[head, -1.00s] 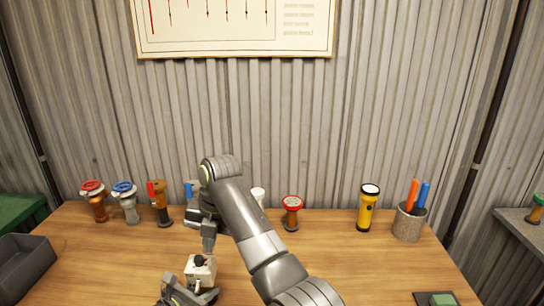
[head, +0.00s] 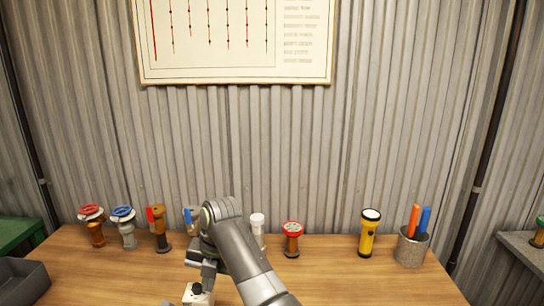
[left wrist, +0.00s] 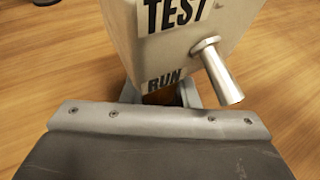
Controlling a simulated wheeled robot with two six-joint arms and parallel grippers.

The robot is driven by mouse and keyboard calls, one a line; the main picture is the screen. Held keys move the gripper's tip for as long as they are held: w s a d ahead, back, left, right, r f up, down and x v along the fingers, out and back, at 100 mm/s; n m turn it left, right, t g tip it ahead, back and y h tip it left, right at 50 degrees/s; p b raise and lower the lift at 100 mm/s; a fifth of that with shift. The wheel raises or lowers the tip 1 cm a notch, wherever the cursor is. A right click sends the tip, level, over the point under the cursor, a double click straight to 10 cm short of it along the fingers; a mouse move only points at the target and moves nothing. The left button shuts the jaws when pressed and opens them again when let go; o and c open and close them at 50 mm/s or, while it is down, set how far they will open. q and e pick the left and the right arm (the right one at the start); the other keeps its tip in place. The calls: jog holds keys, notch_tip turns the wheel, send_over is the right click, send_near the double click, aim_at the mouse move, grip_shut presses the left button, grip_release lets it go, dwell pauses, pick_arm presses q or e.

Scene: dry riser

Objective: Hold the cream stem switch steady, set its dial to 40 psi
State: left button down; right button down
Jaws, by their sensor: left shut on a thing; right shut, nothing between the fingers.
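The cream stem switch (head: 197,297) stands low in the head view, cut off by the bottom edge, with a dark knob on its top. In the left wrist view the switch (left wrist: 185,40) fills the top, with TEST and RUN labels and a metal stem sticking out to the right. The dial reading is too small to read.
Several valves stand along the back, including a red-wheeled one (head: 92,225) and a red-topped one (head: 292,239). A yellow flashlight (head: 368,233) and a pen cup (head: 411,248) stand at right. A dark bin (head: 22,284) is at left. The right-middle tabletop is clear.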

pick_arm(q)
jog(key=shift+d, duration=0.1)
pick_arm(e)
jog(key=shift+a, duration=0.7)
dwell(0.5)
jog(key=shift+d, duration=0.15)
jog(key=shift+d, duration=0.3)
jog(key=shift+w+r, duration=0.1)
jog(key=shift+r, duration=0.1)
jog(key=shift+a+v, duration=0.2)
jog(key=shift+v, duration=0.75)
jog(key=shift+a+v, duration=0.15)
jog(key=shift+v, duration=0.75)
jog(key=shift+a+v, duration=0.2)
jog(key=shift+v, duration=0.75)
jog(key=shift+w+r, duration=0.1)
pick_arm(q)
jog(key=c, duration=1)
grip_release()
jog(key=shift+c, duration=0.2)
